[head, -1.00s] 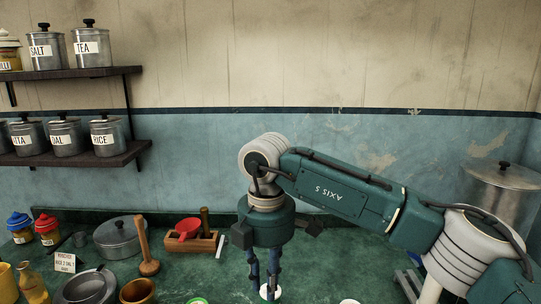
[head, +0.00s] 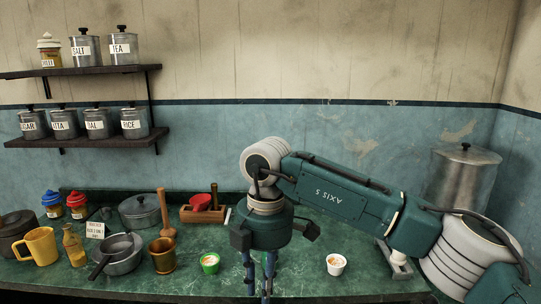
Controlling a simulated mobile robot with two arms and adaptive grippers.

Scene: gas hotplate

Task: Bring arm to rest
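My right arm comes in from the right across the middle of the head view, with its green wrist hanging straight down. My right gripper (head: 260,288) points down over the front of the green counter (head: 190,281). Its two dark blue fingers show side by side, but their tips are near the lower edge of the counter and too small to judge as open or shut. No held object can be made out. My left arm and gripper are not in view.
A brass mortar (head: 163,256), saucepan (head: 122,262) and yellow mug (head: 41,247) stand left. A large steel pot (head: 463,180) stands behind my arm.

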